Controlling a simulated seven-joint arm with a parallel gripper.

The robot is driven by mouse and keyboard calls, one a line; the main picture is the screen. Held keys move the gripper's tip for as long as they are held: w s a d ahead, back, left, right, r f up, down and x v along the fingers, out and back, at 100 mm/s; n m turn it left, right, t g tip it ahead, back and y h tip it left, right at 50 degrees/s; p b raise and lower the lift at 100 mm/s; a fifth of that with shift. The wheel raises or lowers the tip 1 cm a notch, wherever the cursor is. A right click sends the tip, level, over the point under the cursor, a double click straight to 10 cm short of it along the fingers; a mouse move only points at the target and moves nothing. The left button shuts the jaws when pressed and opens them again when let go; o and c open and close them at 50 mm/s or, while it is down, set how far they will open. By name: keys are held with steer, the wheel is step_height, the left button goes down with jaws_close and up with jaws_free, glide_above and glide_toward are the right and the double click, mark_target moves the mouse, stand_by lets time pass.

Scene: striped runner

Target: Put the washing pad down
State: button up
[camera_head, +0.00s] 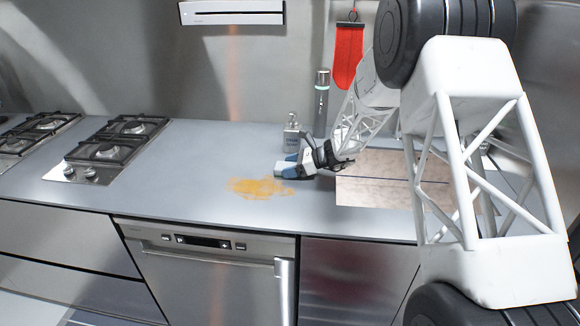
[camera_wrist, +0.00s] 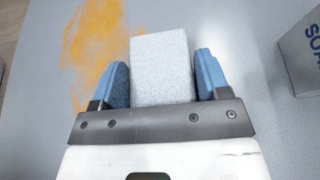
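The washing pad (camera_wrist: 162,70) is a pale grey speckled block. In the wrist view it sits between the two blue fingers of my gripper (camera_wrist: 163,82), with a finger against each side. In the head view my gripper (camera_head: 296,165) is low over the counter, its fingers pointing left, and the pad (camera_head: 284,165) shows small at their tips. I cannot tell whether the pad's underside touches the counter. An orange stain (camera_head: 260,188) lies on the counter just left of and in front of the pad; it also shows in the wrist view (camera_wrist: 95,42).
A soap dispenser (camera_head: 291,134) stands behind my gripper, near a dark bottle (camera_head: 321,100). A patterned board (camera_head: 375,180) lies to the right. Gas burners (camera_head: 108,150) are at the left. The grey counter (camera_head: 190,180) between burners and stain is clear.

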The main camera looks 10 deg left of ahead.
steer(key=o, duration=0.3)
steer(key=shift+r, duration=0.15)
steer(key=v, duration=1.2)
stand_by(0.8)
steer(key=s+d+r+n+h, duration=0.4)
steer(key=s+r, duration=0.3)
steer(key=s, duration=0.6)
steer(key=s+d+r+n+h, duration=0.2)
steer(key=s+d+r+n, duration=0.4)
steer(key=s, duration=0.6)
steer(key=s+d+r+n+t+h, duration=0.1)
steer(key=s+d+n+h, duration=0.1)
steer(key=s, duration=0.7)
steer(key=s+d+n+h, duration=0.3)
steer(key=s, duration=0.6)
steer(key=s+d+r+n+t+h, duration=0.1)
steer(key=s+d+n+h, duration=0.1)
steer(key=s, duration=0.7)
steer(key=shift+d+r+n+t+h, duration=0.15)
steer(key=shift+d+r+n, duration=0.05)
steer(key=shift+d, duration=0.2)
steer(key=shift+d+r+n+t+h, duration=0.15)
steer(key=shift+d+n, duration=0.05)
steer(key=shift+d, duration=0.2)
